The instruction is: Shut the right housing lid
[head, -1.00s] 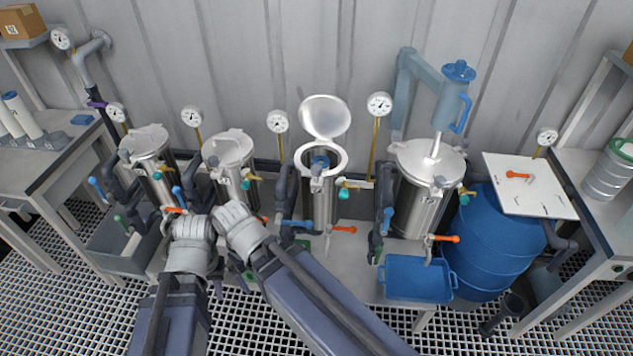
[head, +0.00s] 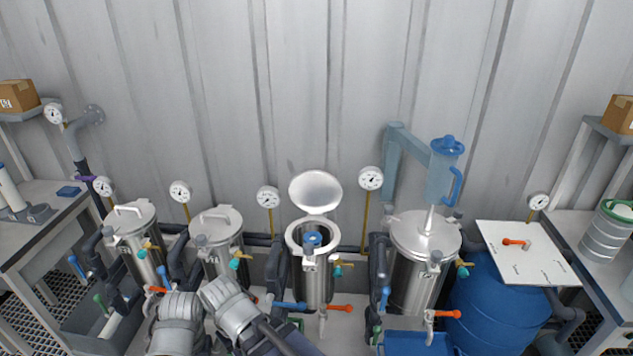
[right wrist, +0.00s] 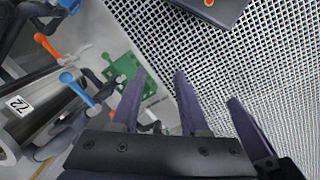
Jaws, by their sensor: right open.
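The open housing (head: 314,270) is a steel vessel in the middle of the head view. Its round lid (head: 315,190) stands tipped up behind the open rim, against the wall side. A blue-topped part shows inside the mouth. Two housings to its left, the nearer one (head: 220,250) and the far one (head: 135,240), have their lids down. My right gripper (right wrist: 157,76) is open and empty in the right wrist view, apart from the housings. In the head view, both my wrists are low at the left of centre; the fingers are hidden. A third dark finger at right may be my left gripper's.
A larger steel vessel (head: 424,265) with a blue jug (head: 444,172) above it stands to the right. A gauge (head: 371,180) on a brass stem rises close beside the raised lid. An orange valve handle (head: 340,308) sticks out below the open housing. Space above the rim is clear.

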